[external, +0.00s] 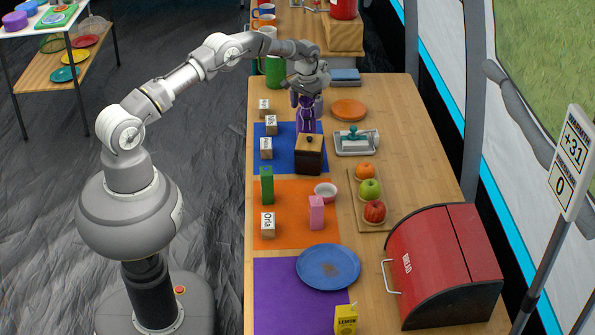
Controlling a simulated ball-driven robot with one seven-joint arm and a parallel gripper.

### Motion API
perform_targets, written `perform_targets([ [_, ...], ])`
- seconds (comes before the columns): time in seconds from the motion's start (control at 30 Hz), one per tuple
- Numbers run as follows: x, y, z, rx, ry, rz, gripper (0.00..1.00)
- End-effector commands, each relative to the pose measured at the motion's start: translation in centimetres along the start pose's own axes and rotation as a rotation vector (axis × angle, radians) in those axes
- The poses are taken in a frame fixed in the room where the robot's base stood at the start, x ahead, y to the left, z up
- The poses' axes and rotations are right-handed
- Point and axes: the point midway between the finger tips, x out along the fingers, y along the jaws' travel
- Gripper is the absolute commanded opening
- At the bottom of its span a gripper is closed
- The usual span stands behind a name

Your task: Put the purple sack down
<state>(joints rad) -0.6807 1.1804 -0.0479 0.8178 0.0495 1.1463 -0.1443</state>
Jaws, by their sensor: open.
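The purple sack (307,121) stands upright near the far edge of the blue mat (287,161), behind a dark wooden canister (309,153). My gripper (307,98) is directly above the sack, pointing down, with its open fingers at the sack's top. Whether the fingers touch the sack is too small to tell. The sack appears to rest on the table, and its lower part is partly hidden by the canister.
A butter dish (356,142) and an orange plate (349,109) lie to the right of the sack. Small labelled blocks (271,125) stand to its left. A green mug (274,71) is behind. A red bread box (443,262) fills the near right.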

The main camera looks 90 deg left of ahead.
Motion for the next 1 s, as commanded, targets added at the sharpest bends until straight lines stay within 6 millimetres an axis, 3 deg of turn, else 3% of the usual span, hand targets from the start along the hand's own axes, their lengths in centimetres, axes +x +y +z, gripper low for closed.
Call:
perform_targets([
  [0.1,-3.5,0.0,-0.1,0.000,0.003,0.000,1.00],
  [0.33,-8.1,0.0,-0.1,0.000,0.003,0.001,1.00],
  [0.8,-10.5,0.6,-0.1,0.010,0.018,0.003,1.00],
  [0.87,-12.5,1.9,-0.2,0.032,0.052,0.008,1.00],
  [0.97,-19.1,6.0,0.1,0.103,0.170,0.027,1.00],
  [1.0,-22.7,8.2,0.6,0.142,0.235,0.040,1.00],
])
